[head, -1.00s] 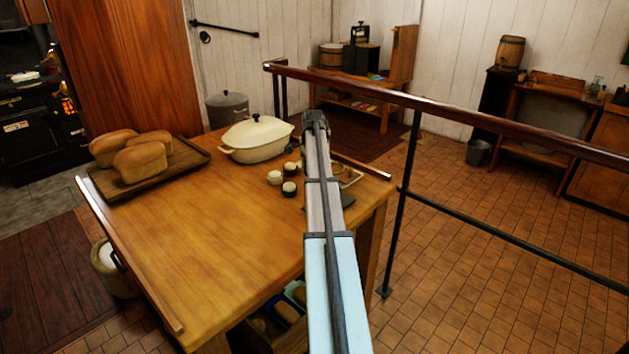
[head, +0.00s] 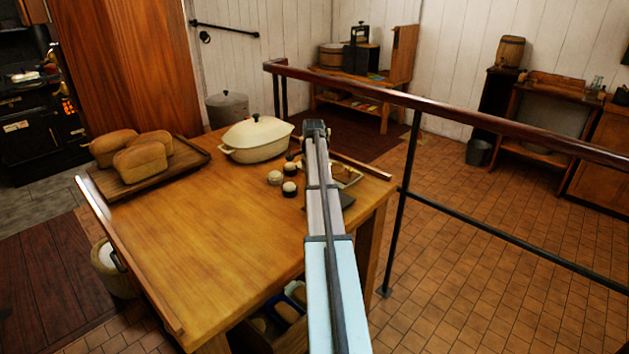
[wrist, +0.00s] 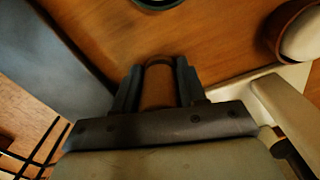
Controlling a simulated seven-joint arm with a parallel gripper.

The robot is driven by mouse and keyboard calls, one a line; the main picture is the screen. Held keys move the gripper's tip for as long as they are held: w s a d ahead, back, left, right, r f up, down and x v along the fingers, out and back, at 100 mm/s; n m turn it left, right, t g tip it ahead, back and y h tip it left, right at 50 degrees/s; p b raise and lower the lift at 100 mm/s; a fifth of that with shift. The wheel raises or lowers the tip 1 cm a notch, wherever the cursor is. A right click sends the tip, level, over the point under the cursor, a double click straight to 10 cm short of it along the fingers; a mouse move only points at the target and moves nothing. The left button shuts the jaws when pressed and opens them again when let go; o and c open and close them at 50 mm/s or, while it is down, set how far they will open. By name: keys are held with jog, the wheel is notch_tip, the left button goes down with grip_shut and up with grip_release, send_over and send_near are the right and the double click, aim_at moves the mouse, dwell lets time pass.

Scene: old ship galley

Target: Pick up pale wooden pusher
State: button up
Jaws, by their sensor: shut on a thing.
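In the wrist view my gripper (wrist: 158,88) has its two dark fingers closed on the sides of a brown wooden piece with a rounded end, taken to be the pusher (wrist: 158,86). Only this short part of it shows; the rest is hidden, and I cannot tell whether it touches the table. In the head view my arm reaches over the right side of the wooden table (head: 200,240). The arm hides the fingers and the pusher there.
Loaves (head: 140,160) sit on a board at left. A railing (head: 450,110) runs beyond the table's right side.

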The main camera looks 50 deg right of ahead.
jog(key=shift+c, duration=1.4)
notch_tip(320, 180, up, 9)
jog(key=shift+w+r, duration=0.1)
jog(key=shift+r, duration=0.05)
jog(key=shift+n, duration=0.5)
jog(key=w+a, duration=0.2)
jog(key=w, duration=0.2)
jog(key=w+a, duration=0.2)
jog(key=w, duration=0.3)
jog(key=w+a+r, duration=0.1)
jog(key=w+a, duration=0.1)
jog(key=w, duration=0.2)
jog(key=shift+w+a, duration=0.3)
jog(key=shift+w, duration=0.1)
jog(key=shift+s+a+m, duration=0.1)
jog(key=shift+m, duration=0.4)
